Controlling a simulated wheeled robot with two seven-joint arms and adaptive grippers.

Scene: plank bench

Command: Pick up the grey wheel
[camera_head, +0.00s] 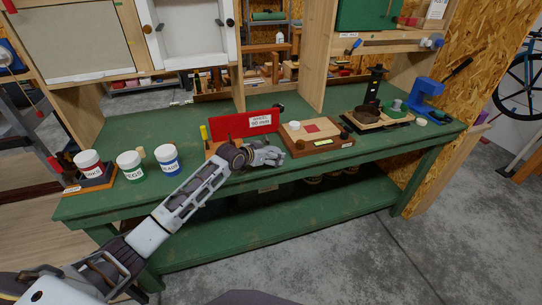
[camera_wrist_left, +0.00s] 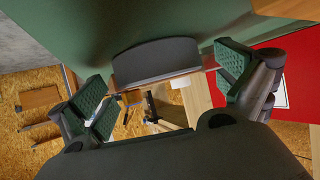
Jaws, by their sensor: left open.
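A dark grey, thick round-edged piece (camera_wrist_left: 157,60), which looks like the grey wheel, shows in the left wrist view against the green bench top. It lies between the two fingers of my left gripper (camera_wrist_left: 165,85), which is open; I cannot tell whether either finger touches it. In the head view my left gripper (camera_head: 270,156) is low over the front of the bench, in front of the red labelled panel. I cannot make out the wheel there; the gripper may hide it. My right gripper is in neither view.
The red panel (camera_head: 240,124) stands just behind my gripper. A wooden tray (camera_head: 322,147) with small parts lies to its right. Several labelled pots, including a blue-banded one (camera_head: 168,160), stand to the left. A blue tool (camera_head: 426,92) is at the far right. The green bench (camera_head: 222,183) has bare room at its front edge.

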